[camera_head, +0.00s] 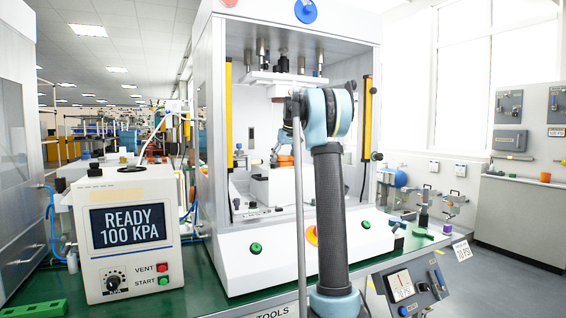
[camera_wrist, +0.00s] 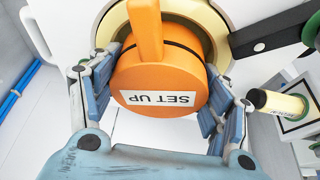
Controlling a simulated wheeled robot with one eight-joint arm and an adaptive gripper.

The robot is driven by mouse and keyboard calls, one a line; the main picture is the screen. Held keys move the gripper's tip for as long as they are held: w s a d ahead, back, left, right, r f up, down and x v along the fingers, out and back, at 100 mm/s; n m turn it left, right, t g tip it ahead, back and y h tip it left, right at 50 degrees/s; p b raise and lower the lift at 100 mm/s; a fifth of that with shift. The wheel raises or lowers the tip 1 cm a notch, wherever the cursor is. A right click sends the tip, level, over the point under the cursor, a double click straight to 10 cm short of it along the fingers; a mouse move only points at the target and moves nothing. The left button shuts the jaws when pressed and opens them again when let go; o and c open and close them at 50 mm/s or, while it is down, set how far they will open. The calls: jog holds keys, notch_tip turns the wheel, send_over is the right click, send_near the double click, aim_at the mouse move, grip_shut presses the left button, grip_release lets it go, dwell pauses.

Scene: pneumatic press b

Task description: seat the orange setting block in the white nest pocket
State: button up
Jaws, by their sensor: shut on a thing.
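The orange setting block (camera_wrist: 160,75) is a round disc with a raised bar handle and a white "SET UP" label. My gripper (camera_wrist: 158,84) has its blue-grey fingers on both sides of the block and is shut on it. Beyond the block in the wrist view, a cream ring-shaped pocket rim (camera_wrist: 215,30) shows in the white nest (camera_wrist: 75,18). The block overlaps this rim and hides most of the pocket. I cannot tell whether the block is inside it or above it. In the head view, a sliver of the orange block (camera_head: 285,161) shows beside my arm, inside the press.
The press frame has a yellow-and-black post (camera_head: 229,115) at left and another (camera_head: 367,112) at right of the opening. In the wrist view, a cream-ended cylinder (camera_wrist: 277,103) stands right of my fingers. A control box (camera_head: 130,235) reads "READY 100 KPA".

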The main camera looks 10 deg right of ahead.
jog(key=shift+f, duration=0.35)
jog(key=o, duration=1.5)
jog(key=shift+c, duration=0.2)
jog(key=s+r, duration=0.2)
jog(key=shift+d+r, duration=0.35)
jog(key=s+d, duration=0.1)
jog(key=s, duration=0.2)
jog(key=s+d, duration=0.1)
jog(key=s, duration=0.2)
jog(key=s+d, duration=0.1)
jog(key=s, duration=0.2)
jog(key=shift+s+d, duration=0.2)
jog(key=shift+s, duration=0.5)
